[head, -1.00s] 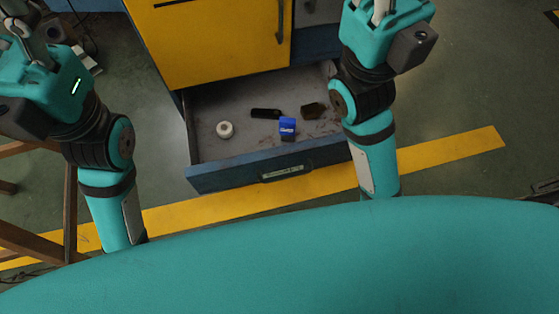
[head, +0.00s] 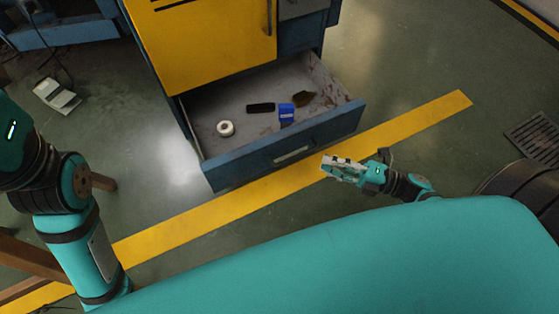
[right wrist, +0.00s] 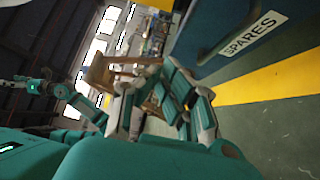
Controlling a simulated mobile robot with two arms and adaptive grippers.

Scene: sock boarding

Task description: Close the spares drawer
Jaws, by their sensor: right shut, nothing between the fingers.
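The spares drawer (head: 235,171) is pulled open at the bottom of the blue and yellow cabinet in the head view. Its blue front carries a pale label, which reads SPARES in the right wrist view (right wrist: 253,33). Inside lie a white tape roll (head: 225,128), a black item (head: 260,107), a blue box (head: 287,112) and a brown item (head: 304,98). My right gripper (head: 326,167) is shut and empty, low in front of the drawer's right half, apart from it as far as I can see. My left arm is at the left edge; its fingers are outside the view.
The yellow cabinet door (head: 205,45) above the drawer is closed. A yellow floor stripe (head: 425,116) runs in front of the drawer. A wooden stand (head: 28,255) is at the lower left. The floor to the right is open, with a grate (head: 535,137) at the far right.

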